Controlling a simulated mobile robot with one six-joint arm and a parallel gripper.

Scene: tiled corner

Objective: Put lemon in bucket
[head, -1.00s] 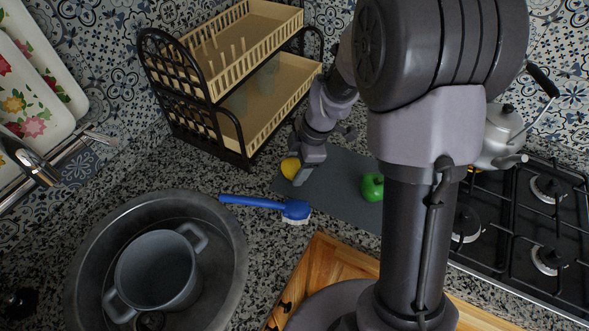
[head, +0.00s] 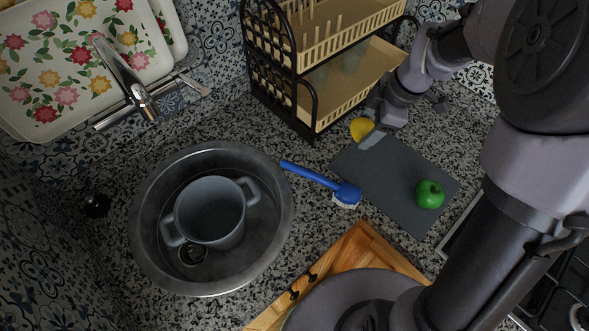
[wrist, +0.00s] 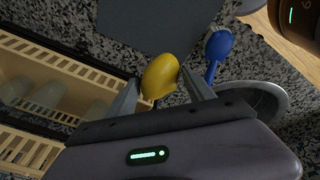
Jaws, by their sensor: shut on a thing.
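The yellow lemon (head: 361,129) is held by my gripper (head: 372,133) at the far left corner of the grey mat, in front of the dish rack. In the wrist view the lemon (wrist: 160,76) sits between the two fingers of my gripper (wrist: 158,85), which are shut on it. The grey two-handled bucket (head: 211,211) stands in the round metal sink at the left of the head view, well apart from the gripper. Its open top faces up.
A blue brush (head: 322,181) lies between the sink (head: 147,258) and the grey mat (head: 385,181). A green apple (head: 429,194) is on the mat. The two-tier dish rack (head: 318,99) stands behind, and the faucet (head: 126,80) rises behind the sink.

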